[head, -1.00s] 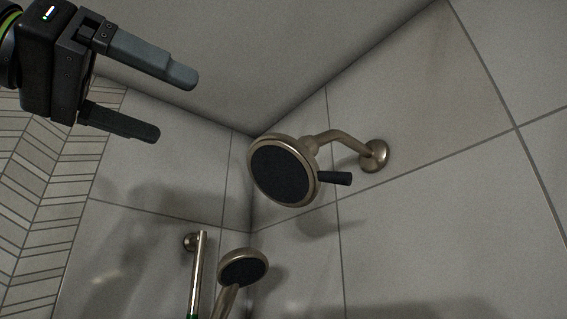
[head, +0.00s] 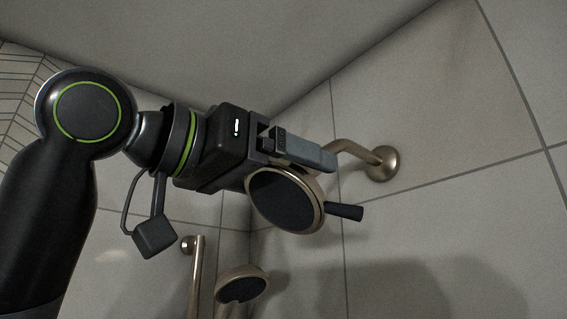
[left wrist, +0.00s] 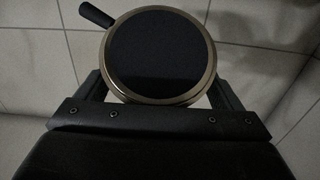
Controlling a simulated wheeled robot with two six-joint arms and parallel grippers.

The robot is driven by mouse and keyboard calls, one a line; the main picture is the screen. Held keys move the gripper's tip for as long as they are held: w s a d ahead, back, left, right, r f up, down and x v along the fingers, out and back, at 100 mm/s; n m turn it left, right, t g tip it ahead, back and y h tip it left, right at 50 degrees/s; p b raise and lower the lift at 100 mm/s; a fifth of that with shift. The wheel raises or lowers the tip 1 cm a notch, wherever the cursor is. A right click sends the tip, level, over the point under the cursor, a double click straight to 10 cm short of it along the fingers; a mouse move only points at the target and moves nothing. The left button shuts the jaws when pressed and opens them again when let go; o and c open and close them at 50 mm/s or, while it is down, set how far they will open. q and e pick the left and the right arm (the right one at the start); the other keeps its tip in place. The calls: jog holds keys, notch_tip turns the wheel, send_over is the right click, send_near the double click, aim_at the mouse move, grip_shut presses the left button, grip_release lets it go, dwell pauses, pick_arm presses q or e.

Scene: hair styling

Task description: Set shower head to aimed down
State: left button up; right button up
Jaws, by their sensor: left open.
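The shower head (head: 285,203) is a round dark disc with a bronze rim, on a bent bronze arm from the wall. Its dark face is tilted, facing outward toward the camera and somewhat down. A dark handle (head: 345,212) sticks out to its right; it also shows at the upper left in the left wrist view (left wrist: 97,15). My left gripper (head: 303,152) is open at the shower head, one finger along its upper edge. In the left wrist view the disc (left wrist: 160,55) lies between the spread fingers; contact is unclear. The other finger is hidden in the head view.
The wall flange (head: 381,163) is right of the shower head. Below are a hand shower (head: 241,285) and a vertical bronze rail (head: 195,275). Tiled walls meet in a corner behind, with the ceiling close above. The space right of the handle is free.

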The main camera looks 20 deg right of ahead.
pick_arm(q)
jog(key=shift+w+d, duration=0.1)
jog(key=shift+d, duration=0.45)
